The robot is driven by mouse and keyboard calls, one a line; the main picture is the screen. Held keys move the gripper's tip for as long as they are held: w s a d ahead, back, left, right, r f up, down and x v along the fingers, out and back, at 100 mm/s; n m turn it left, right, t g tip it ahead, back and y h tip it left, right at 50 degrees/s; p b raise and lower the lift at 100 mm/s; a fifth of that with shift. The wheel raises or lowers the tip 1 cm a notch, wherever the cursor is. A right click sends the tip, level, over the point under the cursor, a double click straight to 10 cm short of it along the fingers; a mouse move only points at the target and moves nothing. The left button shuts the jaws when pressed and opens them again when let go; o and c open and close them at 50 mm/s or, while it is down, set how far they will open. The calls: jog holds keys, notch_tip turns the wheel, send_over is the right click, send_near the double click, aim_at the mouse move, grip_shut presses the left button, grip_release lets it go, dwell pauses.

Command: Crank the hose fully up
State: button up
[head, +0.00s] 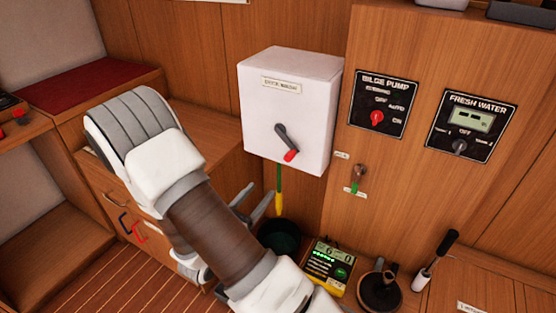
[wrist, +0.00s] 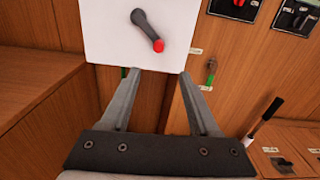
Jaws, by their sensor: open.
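A white box (head: 290,105) with a small label is fixed to the wood wall. A dark crank (head: 284,139) with a red knob (head: 290,155) is on its front, pointing down and to the right. The crank (wrist: 146,28) also shows in the wrist view, beyond the fingertips. A green and yellow hose (head: 279,190) hangs from under the box toward a dark round bucket (head: 283,237). My gripper (head: 255,200) is open and empty, below the box; in the wrist view its fingers (wrist: 160,75) point up at the box's lower edge, apart from the knob.
A small valve lever (head: 357,178) with a green tip is right of the box. Bilge pump (head: 380,104) and fresh water (head: 471,126) panels are farther right. A lit yellow device (head: 328,268), a plunger-like item (head: 379,290) and a black-handled tool (head: 435,262) stand below.

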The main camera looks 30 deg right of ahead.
aim_at(287, 159)
jog(key=x, duration=1.7)
jog(key=shift+w+d+b, duration=0.15)
jog(key=shift+w+b, duration=0.05)
jog(key=shift+b, duration=0.2)
jog(key=shift+c, duration=0.2)
grip_shut()
dwell(0.4)
